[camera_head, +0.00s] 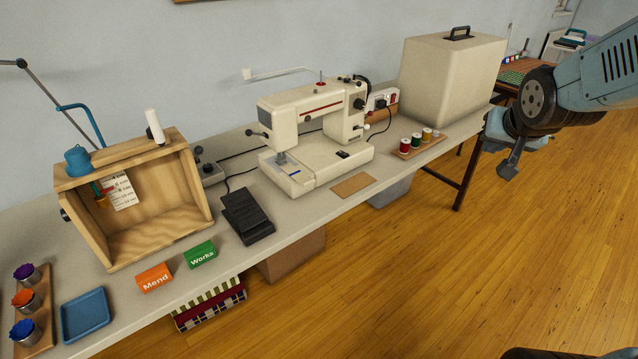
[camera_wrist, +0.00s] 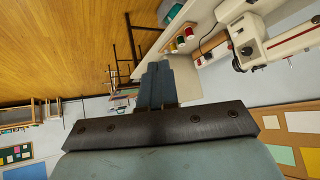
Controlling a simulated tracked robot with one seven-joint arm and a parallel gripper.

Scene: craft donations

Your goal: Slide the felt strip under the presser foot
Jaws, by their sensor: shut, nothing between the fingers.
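The cream sewing machine (camera_head: 315,105) stands on the long table. Its presser foot (camera_head: 282,159) is at the left end of the machine, above the bed; the gap under it is too small to make out. A thin blue strip (camera_head: 294,172) shows on the bed just in front of the foot; I cannot tell if it is felt or a marking. A flat tan rectangle (camera_head: 352,186) lies on the table in front of the machine. My gripper (camera_head: 509,166) is shut and empty, right of the table above the floor. Its closed fingers (camera_wrist: 158,80) also show in the wrist view.
A spool rack (camera_head: 419,147) stands right of the machine, before a large cream cover (camera_head: 450,75). A black pedal (camera_head: 247,215), wooden box (camera_head: 140,238), green "Works" block (camera_head: 200,255) and orange "Mend" block (camera_head: 153,278) stand left. The floor beneath my gripper is clear.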

